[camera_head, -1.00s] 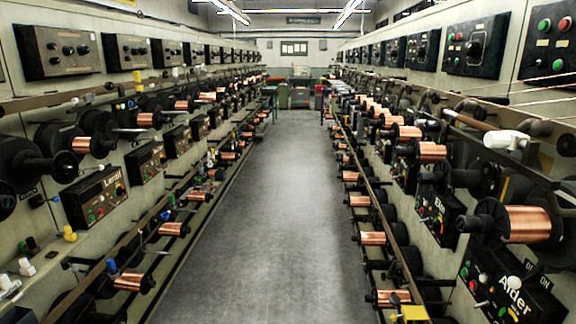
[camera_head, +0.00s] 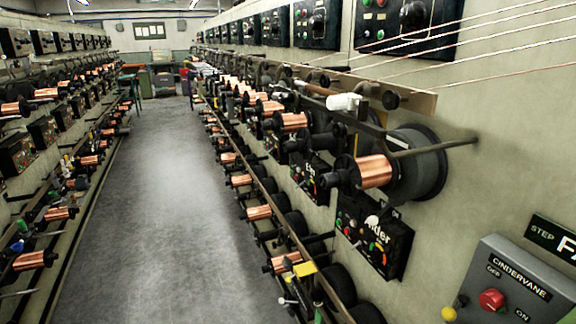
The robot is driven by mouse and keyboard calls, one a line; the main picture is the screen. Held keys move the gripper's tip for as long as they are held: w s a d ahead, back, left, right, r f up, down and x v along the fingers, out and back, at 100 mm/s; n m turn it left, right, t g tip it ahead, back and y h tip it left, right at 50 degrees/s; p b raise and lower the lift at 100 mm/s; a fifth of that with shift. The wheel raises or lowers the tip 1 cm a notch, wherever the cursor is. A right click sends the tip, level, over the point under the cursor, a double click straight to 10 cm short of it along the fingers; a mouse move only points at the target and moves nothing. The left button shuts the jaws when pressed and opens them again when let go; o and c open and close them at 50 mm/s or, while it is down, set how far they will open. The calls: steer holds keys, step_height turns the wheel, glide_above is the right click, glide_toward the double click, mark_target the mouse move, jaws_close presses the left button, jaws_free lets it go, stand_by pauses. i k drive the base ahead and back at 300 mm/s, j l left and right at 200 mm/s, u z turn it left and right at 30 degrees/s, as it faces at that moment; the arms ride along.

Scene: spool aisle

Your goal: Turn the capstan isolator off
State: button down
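No label reading "capstan" can be made out, so I cannot tell which control is the capstan isolator. A grey box (camera_head: 520,262) marked CINDERVANE is at the lower right, with a red knob (camera_head: 492,299) between OFF at upper left and ON at lower right. I cannot tell which way the knob is set. A black panel (camera_head: 391,262), its name partly hidden and ending in "lder", has a white knob (camera_head: 372,222) and small coloured buttons. My gripper is not in view.
Copper spools (camera_head: 376,171) and rails line both sides of the aisle. The grey floor (camera_head: 160,190) down the middle is clear. Thin wires (camera_head: 470,50) cross the upper right. A black sign (camera_head: 556,241), cut off, hangs above the grey box. A yellow ball (camera_head: 449,313) is left of it.

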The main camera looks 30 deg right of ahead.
mark_target(491, 300)
steer(key=z, duration=3.1)
